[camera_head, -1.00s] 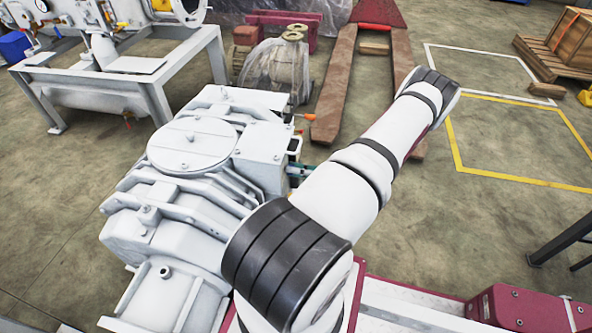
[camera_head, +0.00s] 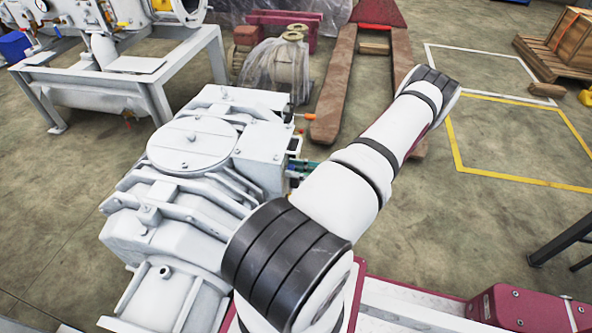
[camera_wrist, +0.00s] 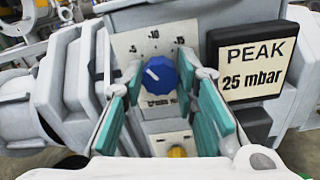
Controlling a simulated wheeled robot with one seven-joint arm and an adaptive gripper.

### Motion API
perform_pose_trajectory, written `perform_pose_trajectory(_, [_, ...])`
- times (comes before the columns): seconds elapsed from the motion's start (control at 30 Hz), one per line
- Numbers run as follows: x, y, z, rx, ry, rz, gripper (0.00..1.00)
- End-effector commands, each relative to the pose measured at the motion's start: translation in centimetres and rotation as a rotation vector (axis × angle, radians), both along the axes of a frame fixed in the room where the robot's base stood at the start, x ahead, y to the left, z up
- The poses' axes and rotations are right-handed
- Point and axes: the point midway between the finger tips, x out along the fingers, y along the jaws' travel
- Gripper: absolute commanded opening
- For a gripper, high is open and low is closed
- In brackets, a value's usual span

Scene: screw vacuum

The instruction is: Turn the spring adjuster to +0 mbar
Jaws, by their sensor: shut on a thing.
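The spring adjuster is a blue knob (camera_wrist: 162,75) on a pale scale plate (camera_wrist: 128,46) in the wrist view. Its white pointer mark points to the upper left, between the marks that look like 5 and 10. A 0 mark is not readable. My gripper (camera_wrist: 161,78) has teal finger pads on the left and right of the knob and is shut on it. A black display (camera_wrist: 252,62) to the right reads PEAK 25 mbar. In the head view my gripper (camera_head: 302,168) shows only as a bit of teal beside the pump, and the knob is hidden.
The grey-white vacuum pump (camera_head: 190,190) stands left of my arm. A yellow knob (camera_wrist: 177,151) sits below the blue one, between my fingers. An orange-tipped part (camera_head: 303,116) sticks out at the pump's far corner. Open floor (camera_head: 500,240) lies to the right.

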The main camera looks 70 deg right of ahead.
Motion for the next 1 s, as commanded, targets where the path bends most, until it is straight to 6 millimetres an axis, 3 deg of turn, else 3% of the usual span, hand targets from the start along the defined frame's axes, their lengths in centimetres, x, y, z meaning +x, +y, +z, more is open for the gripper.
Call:
perform_pose_trajectory(0.6, [-0.09, 0.02, 0.01, -0.582, -0.049, -0.003, 0.00])
perform_pose_trajectory(1.0, [-0.10, 0.10, -0.03, -0.872, -0.074, -0.001, 0.00])
